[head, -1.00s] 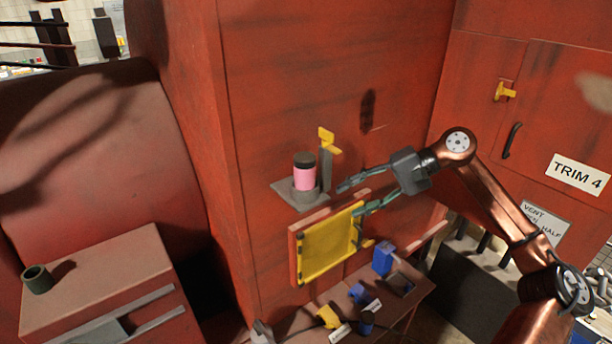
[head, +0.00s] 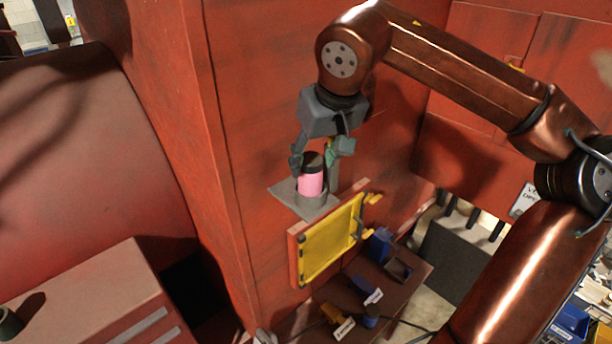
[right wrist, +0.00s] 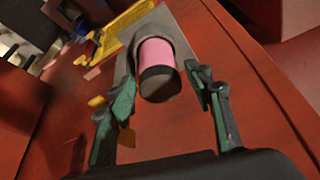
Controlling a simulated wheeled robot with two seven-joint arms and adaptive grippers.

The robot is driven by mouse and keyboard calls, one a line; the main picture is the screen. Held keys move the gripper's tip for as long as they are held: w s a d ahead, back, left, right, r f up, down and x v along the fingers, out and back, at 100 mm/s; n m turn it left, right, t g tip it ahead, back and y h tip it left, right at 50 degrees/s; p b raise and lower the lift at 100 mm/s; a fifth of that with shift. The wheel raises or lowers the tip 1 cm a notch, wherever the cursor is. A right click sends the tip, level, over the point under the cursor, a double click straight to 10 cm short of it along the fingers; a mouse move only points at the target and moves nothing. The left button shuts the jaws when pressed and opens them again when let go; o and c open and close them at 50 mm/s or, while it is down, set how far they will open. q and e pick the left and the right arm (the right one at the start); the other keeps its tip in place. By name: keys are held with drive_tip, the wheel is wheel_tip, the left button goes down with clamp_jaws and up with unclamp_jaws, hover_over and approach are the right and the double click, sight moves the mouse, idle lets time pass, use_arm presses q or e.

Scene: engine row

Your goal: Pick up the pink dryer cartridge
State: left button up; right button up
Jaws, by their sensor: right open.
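The pink dryer cartridge (head: 311,181) with a dark cap stands upright on a small grey shelf (head: 285,192) on the red wall. My right gripper (head: 322,166) is open and points down just above the cartridge, with its fingers on either side of the cap. In the right wrist view, the cartridge (right wrist: 157,60) shows between the two fingertips (right wrist: 163,97), a little beyond them, with its dark cap towards the camera. No contact is clear. My left gripper is not in view.
A dark green cup (head: 8,322) stands at the lower left.

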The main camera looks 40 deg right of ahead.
sight(311, 175)
drive_tip(key=shift+d+f, duration=0.1)
drive_tip(key=shift+f, duration=0.3)
drive_tip(key=x, duration=0.2)
drive_tip(key=p+x, duration=0.1)
drive_tip(key=x, duration=0.2)
drive_tip(key=shift+w+d, duration=0.15)
drive_tip(key=shift+d, duration=0.1)
drive_tip(key=shift+a, duration=0.1)
drive_tip(key=shift+c, duration=0.2)
drive_tip(key=c, duration=1.1)
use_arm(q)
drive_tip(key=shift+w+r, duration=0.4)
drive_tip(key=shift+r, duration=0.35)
use_arm(e)
drive_tip(key=shift+o, duration=0.2)
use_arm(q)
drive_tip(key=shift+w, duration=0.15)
